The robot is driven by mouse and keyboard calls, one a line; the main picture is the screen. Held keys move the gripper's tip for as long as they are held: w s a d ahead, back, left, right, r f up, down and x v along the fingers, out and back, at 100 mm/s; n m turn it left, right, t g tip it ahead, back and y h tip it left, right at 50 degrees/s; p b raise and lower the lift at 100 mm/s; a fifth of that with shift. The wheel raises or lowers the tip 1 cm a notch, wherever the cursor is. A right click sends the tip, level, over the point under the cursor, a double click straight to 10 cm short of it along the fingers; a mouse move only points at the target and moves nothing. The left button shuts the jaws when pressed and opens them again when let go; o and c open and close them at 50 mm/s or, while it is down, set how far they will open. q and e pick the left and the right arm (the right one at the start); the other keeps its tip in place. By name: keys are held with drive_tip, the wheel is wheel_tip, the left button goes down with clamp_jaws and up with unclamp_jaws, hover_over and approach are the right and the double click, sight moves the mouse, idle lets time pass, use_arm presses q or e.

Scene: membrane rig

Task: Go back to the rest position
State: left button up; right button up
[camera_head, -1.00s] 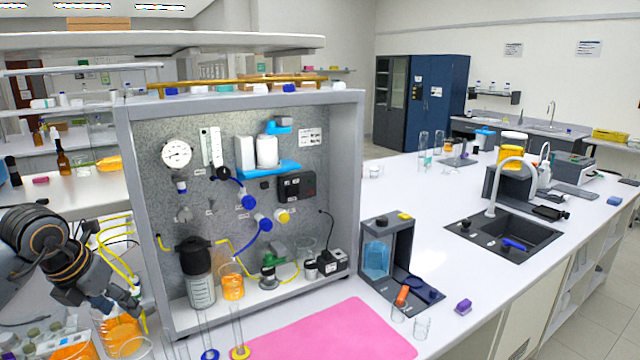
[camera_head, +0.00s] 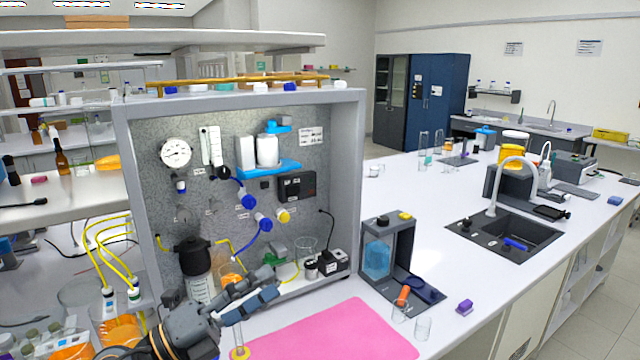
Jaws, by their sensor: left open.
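My left gripper (camera_head: 268,285) is in front of the lower part of the membrane rig (camera_head: 345,150), its fingers pointing right. It is open, with nothing seen between the fingers. Its arm comes in from the bottom left. The fingers overlap, in the picture, the beaker of orange liquid (camera_head: 231,273) and the rig's floor; I cannot tell whether they touch anything. The dark-capped vessel (camera_head: 194,256) stands just left of it, its lower part partly covered. My right gripper is not in view.
A pink mat (camera_head: 335,335) lies in front of the rig. Beakers with orange liquid (camera_head: 118,330) stand at the lower left. A dark device with a blue vessel (camera_head: 377,258) stands right of the rig.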

use_arm(q)
drive_tip(key=a+f+n+t+y, duration=0.5)
drive_tip(key=a+n+t+y, duration=0.75)
drive_tip(key=n, duration=0.85)
wheel_tip(320, 180, down, 10)
drive_tip(key=s+a+n+g+y, duration=0.2)
drive_tip(key=n+g+y, duration=0.4)
drive_tip(key=g+y, duration=0.1)
drive_tip(key=s+d+f+n+g+h, duration=0.25)
drive_tip(key=s+f+n+g, duration=0.25)
drive_tip(key=s+f+g, duration=1.35)
drive_tip(key=s+f+t+b, duration=0.2)
drive_tip(key=s+f, duration=0.2)
drive_tip(key=f, duration=1.2)
drive_tip(key=s+f+t+b, duration=0.15)
drive_tip(key=s+f, duration=0.25)
drive_tip(key=f, duration=1.1)
drive_tip(key=s+a+f+b, duration=0.2)
drive_tip(key=s+f, duration=1.4)
drive_tip(key=f, duration=0.2)
drive_tip(key=shift+f+m+g+y, duration=0.25)
drive_tip(key=shift+m+g+y, duration=0.05)
drive_tip(key=shift+m+g, duration=0.15)
drive_tip(key=shift+a, duration=0.1)
